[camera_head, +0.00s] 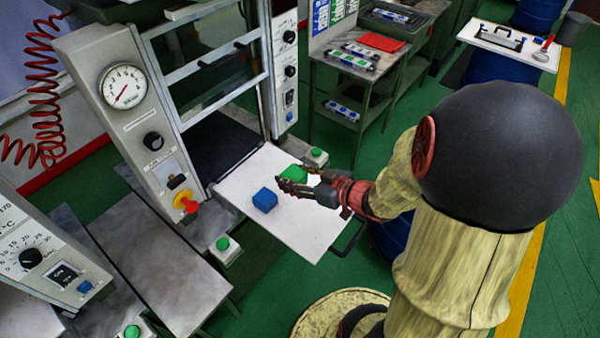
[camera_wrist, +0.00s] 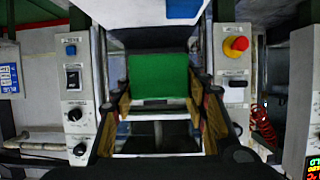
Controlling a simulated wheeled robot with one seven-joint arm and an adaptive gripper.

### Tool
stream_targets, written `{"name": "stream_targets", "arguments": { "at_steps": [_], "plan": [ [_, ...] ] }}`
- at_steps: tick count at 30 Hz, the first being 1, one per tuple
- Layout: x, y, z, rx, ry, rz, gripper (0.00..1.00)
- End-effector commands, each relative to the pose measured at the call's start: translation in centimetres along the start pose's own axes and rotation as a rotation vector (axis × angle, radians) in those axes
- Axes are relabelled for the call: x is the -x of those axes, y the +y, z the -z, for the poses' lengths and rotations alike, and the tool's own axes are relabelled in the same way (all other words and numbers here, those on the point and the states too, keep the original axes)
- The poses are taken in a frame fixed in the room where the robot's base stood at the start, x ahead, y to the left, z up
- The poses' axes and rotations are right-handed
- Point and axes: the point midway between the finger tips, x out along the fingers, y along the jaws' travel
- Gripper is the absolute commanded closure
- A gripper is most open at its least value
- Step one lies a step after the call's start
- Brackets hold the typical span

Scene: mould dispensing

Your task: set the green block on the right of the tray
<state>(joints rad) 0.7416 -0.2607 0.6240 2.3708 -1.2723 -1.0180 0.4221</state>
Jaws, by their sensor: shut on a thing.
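The green block (camera_head: 293,173) is at the tips of my gripper (camera_head: 281,182), over the right half of the white tray (camera_head: 300,232) in the head view. In the wrist view the green block (camera_wrist: 160,76) fills the space between the two fingers, which are shut on it. I cannot tell whether its underside touches the tray. The blue block (camera_head: 264,199) stands on the left half of the tray, apart from the green one. In the wrist view part of the blue block (camera_wrist: 184,8) shows at the top edge. My fingers partly hide the green block.
The tray sticks out of the press between two control columns, the left one with a gauge (camera_head: 122,87). A black tray handle (camera_head: 350,238) is at the front right. A green button (camera_head: 316,152) sits close to the tray's back right. A side table (camera_head: 335,78) stands behind.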

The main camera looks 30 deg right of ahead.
Motion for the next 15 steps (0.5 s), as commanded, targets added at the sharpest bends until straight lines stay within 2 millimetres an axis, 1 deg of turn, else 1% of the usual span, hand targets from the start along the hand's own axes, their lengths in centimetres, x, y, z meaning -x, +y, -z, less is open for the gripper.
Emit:
{"name": "stream_targets", "arguments": {
  "at_steps": [2,5,15],
  "plan": [
    [-0.2,-0.4,-0.2,0.006,0.002,0.013,1.00],
    [-1.0,0.4,-0.4,0.007,0.002,0.013,1.00],
    [-6.2,5.8,-1.7,0.007,0.002,0.012,1.00]
  ]
}}
